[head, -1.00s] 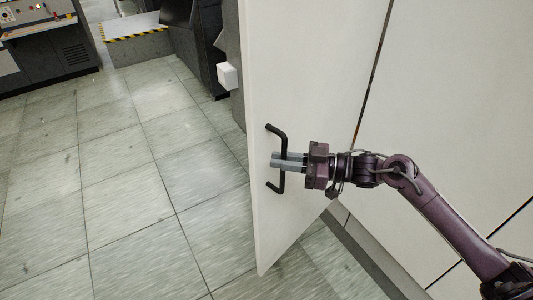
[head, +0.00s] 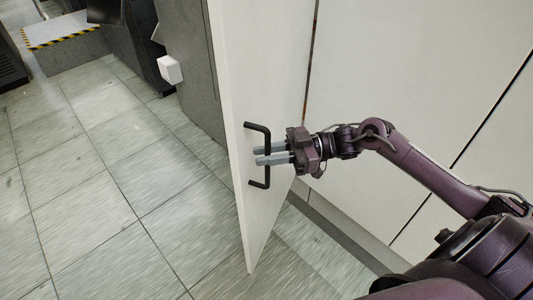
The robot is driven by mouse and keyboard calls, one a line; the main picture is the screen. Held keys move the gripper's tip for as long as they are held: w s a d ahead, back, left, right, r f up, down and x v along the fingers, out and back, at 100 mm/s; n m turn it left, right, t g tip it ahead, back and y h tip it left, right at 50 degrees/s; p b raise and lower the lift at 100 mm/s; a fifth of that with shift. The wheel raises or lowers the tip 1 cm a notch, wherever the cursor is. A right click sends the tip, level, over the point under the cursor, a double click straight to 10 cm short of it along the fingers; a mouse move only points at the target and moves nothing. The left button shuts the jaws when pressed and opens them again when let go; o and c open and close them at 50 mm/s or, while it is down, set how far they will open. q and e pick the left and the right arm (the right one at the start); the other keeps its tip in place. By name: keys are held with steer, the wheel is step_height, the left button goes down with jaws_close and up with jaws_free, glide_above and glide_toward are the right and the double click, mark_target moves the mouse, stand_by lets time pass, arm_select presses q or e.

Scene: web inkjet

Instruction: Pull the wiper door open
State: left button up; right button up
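The wiper door (head: 262,60) is a tall off-white panel standing out at an angle from the pale cabinet front, swung partly open. It carries a black C-shaped handle (head: 258,126) on its right face. My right gripper (head: 256,155) reaches in from the right with its two grey fingers on either side of the handle's upright bar, near mid-height. The fingers are close together and look shut on the bar. Part of the bar is hidden behind the nearer finger. My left gripper is not in view.
The pale cabinet front (head: 400,90) fills the right side, with a grey base strip (head: 340,228) along its foot. Grey tiled floor (head: 110,200) lies clear left of the door. A white box (head: 170,69) sticks out from a dark machine. A black-and-yellow striped edge (head: 62,43) lies at the upper left.

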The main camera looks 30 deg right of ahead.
steer(key=shift+o, duration=0.8)
steer(key=b+v, duration=0.2)
steer(key=v, duration=0.5)
steer(key=shift+d, duration=0.35)
steer(key=shift+s, duration=0.15)
